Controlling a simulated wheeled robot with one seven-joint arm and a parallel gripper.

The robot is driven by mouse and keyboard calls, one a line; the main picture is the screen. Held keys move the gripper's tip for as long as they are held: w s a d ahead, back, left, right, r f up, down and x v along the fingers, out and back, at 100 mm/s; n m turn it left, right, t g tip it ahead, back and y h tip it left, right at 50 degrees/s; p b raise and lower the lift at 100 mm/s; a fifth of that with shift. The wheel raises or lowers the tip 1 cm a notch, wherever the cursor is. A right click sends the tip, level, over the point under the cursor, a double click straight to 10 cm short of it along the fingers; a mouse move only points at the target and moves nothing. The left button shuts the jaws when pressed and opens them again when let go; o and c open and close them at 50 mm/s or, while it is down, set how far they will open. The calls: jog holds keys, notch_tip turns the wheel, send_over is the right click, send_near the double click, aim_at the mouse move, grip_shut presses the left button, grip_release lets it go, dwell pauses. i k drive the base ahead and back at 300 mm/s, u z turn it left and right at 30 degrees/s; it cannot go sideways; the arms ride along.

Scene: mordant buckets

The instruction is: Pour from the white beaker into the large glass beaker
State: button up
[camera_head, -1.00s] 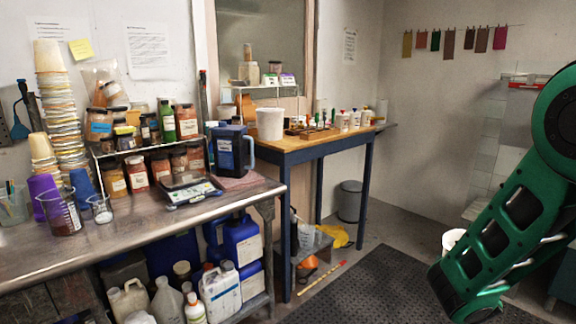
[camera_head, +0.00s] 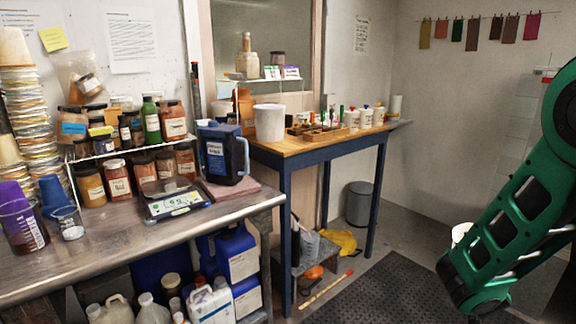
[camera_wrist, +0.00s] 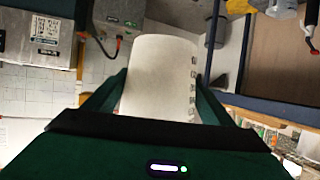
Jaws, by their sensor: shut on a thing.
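The white beaker (camera_wrist: 160,62) shows in the wrist view, with graduation marks along its right side. My gripper (camera_wrist: 163,85) is shut on it, with a green finger on each side. The beaker's contents are hidden. In the camera_head view, the large glass beaker (camera_head: 24,230) stands at the left on the steel bench, with dark reddish-brown liquid low in it. The glass beaker is not identifiable in the wrist view.
A smaller glass beaker (camera_head: 70,224) stands just right of the large one. Purple and blue cups (camera_head: 54,192) are close behind. A scale (camera_head: 172,198) and a dark blue jug (camera_head: 224,152) stand farther right. The front of the steel bench (camera_head: 110,248) is clear.

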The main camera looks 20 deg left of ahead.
aim_at(23, 226)
jog(key=z, duration=0.05)
jog(key=i, duration=1.15)
jog(key=u, duration=2.05)
